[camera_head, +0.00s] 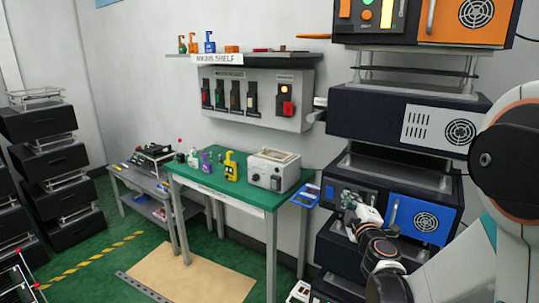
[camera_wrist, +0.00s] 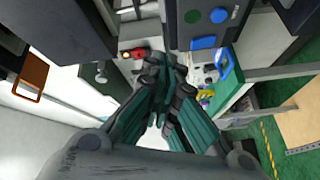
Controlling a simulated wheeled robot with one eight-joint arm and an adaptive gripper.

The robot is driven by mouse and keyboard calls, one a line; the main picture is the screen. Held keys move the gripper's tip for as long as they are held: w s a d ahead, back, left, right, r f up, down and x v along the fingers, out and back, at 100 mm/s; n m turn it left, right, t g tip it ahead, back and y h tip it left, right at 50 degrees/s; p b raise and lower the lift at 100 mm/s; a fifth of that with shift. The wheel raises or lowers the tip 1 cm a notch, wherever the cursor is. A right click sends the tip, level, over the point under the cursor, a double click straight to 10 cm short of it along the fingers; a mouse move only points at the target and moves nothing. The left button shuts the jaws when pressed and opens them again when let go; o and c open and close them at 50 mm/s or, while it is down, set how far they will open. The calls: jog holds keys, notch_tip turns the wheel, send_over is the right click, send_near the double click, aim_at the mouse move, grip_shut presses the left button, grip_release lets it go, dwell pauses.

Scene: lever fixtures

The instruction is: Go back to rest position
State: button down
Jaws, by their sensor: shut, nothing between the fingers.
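My gripper (camera_head: 352,202) is in front of the blue-fronted unit (camera_head: 413,217) of the equipment stack in the head view. My arm reaches it from the lower right. In the wrist view my gripper (camera_wrist: 168,72) shows its dark teal fingers drawn together at the tips. They hold nothing. I cannot tell from these views whether the gripper touches the unit.
A green-topped table (camera_head: 220,190) with a grey box (camera_head: 273,170) and small colored items stands left of the stack. A wall panel (camera_head: 255,97) with several levers hangs above it.

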jog(key=s+d+r+m+g+h, duration=0.2)
jog(key=s+r+m, duration=0.1)
jog(key=s+m, duration=0.3)
jog(key=s+d+r+m+g+h, duration=0.2)
jog(key=s+r+m+g, duration=0.15)
jog(key=s, duration=0.35)
jog(key=s+a+f+m+g+y, duration=0.1)
jog(key=s+a+f, duration=0.2)
jog(key=s, duration=0.4)
jog(key=s+a+f+m+g+y, duration=0.1)
jog(key=s+a+f+g+y, duration=0.1)
jog(key=s, duration=0.5)
jog(key=s+a+f+m+g+y, duration=0.1)
jog(key=s+a+f+g+y, duration=0.1)
jog(key=s+a+f, duration=0.2)
jog(key=s+a, duration=0.1)
jog(key=s, duration=0.2)
jog(key=shift+s+a, duration=0.15)
jog(key=shift+a, duration=0.05)
jog(key=shift+m+g, duration=0.25)
